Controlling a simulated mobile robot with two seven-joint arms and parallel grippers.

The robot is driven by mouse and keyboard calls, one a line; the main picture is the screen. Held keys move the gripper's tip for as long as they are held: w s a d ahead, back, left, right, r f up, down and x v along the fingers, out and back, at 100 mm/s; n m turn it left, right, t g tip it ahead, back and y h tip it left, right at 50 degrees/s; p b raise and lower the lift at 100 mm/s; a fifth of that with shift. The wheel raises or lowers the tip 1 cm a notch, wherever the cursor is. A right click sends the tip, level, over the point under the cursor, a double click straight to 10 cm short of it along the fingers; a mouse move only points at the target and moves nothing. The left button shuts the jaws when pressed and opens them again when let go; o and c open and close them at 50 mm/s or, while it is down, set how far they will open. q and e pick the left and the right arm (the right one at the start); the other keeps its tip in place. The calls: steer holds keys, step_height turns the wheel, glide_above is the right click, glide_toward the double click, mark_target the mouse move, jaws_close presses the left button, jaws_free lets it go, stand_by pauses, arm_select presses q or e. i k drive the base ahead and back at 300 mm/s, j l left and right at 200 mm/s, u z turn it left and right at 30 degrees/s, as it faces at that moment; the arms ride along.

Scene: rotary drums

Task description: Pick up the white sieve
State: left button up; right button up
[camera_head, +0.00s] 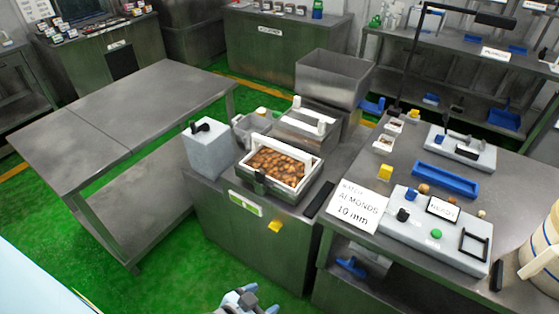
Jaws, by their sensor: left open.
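A square white frame, which looks like the white sieve (311,175), sits on a dark metal box on the front edge of the middle steel cabinet. It is full of brown almonds (276,166), which hide its bottom. A white upright handle (296,103) stands behind it. My left gripper (243,298) is at the bottom edge of the picture, open and empty. It is well below and in front of the sieve, apart from it. My right gripper is not in view.
A grey block (208,150) stands left of the sieve, and a steel hopper (335,78) stands behind. On the right are a sign (357,206) reading almonds 10 mm, a control panel (425,245) and a blue tray (445,180). The left steel table (125,105) is bare.

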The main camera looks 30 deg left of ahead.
mark_target(285, 167)
steer(key=z, duration=1.95)
steer(key=u, duration=2.85)
steer(key=i+j, duration=0.1)
steer(key=j, duration=0.2)
steer(key=i+j, duration=0.1)
steer(key=j, duration=0.15)
steer(key=i+j, duration=0.1)
steer(key=j, duration=0.2)
steer(key=i+j, duration=0.2)
steer(key=i, duration=0.15)
steer(key=i+j+u, duration=0.1)
steer(key=i, duration=0.3)
steer(key=j, duration=0.1)
